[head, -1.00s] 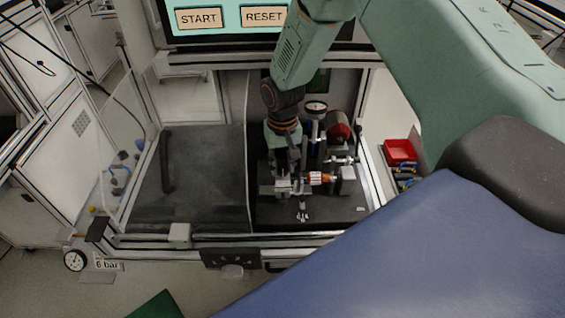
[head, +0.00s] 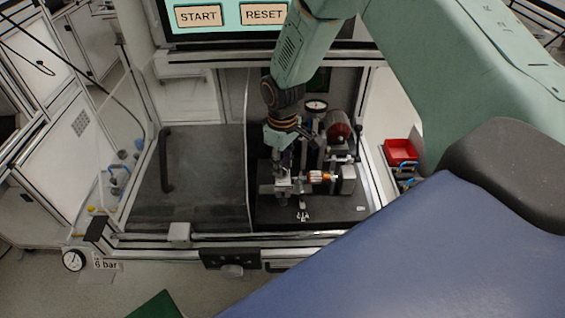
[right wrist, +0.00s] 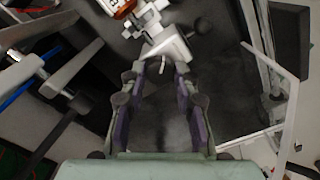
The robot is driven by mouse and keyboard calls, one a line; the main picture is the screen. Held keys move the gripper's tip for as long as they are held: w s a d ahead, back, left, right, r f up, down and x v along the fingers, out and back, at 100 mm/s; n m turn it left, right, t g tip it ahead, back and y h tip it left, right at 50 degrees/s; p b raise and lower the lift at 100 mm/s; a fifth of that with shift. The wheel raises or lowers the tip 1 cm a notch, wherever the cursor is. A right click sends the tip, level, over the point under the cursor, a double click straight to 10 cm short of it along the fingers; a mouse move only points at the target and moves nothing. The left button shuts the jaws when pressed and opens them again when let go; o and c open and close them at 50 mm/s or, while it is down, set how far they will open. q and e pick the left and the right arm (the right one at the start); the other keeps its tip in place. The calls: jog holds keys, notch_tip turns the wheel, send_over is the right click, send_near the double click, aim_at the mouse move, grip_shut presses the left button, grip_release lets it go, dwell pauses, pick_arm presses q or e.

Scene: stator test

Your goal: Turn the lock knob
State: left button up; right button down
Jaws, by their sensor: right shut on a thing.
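My right gripper (head: 283,172) reaches down from above onto the metal clamp fixture (head: 268,188) in the test cabinet. In the right wrist view its two dark purple-padded fingers (right wrist: 165,70) are closed at the tips on a small pale metal part of the fixture, which I take to be the lock knob (right wrist: 170,48). The fingers hide much of it, so its turn angle cannot be told. A stator with copper windings (head: 318,176) lies in the fixture just right of the gripper. My left gripper is not in view.
A dial gauge (head: 316,105) and a dark red round part (head: 338,128) stand behind the fixture. A red bin (head: 400,151) is at the right. A screen (head: 225,20) shows START and RESET.

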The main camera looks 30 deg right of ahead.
jog(key=shift+w+r, duration=0.1)
dwell(0.5)
jog(key=c, duration=1)
grip_release()
notch_tip(320, 180, up, 12)
